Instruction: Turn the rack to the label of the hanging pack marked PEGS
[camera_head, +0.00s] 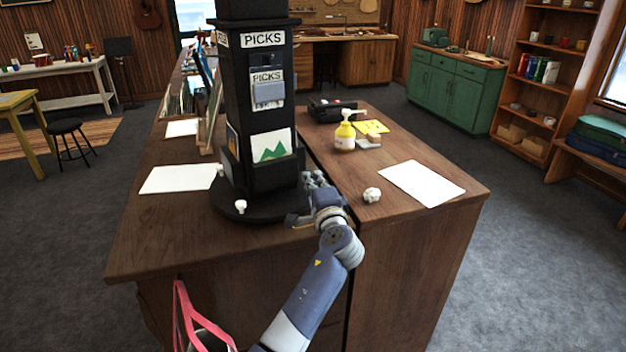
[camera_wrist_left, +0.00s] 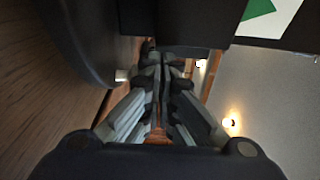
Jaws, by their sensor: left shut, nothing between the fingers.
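The black rack (camera_head: 231,120) stands upright on a round base (camera_head: 262,213) on the wooden counter. Its facing side has a PICKS sign (camera_head: 263,40), a hanging pack marked PICKS (camera_head: 267,88) and a card with a green mountain picture (camera_head: 271,146). Another sign (camera_head: 222,40) on its left side is too oblique to read. No pack marked PEGS shows. My left gripper (camera_head: 312,181) is shut and empty beside the rack's lower right side, just above the base; I cannot tell whether it touches. In the left wrist view its fingers (camera_wrist_left: 161,62) are together near the dark rack. My right gripper is not in view.
A yellow-and-white pump bottle (camera_head: 345,135), yellow cards (camera_head: 371,127), a black device (camera_head: 331,108), a crumpled white piece (camera_head: 372,195) and a paper sheet (camera_head: 422,183) lie to the right. Another sheet (camera_head: 178,179) lies left of the rack. The counter's front left is clear.

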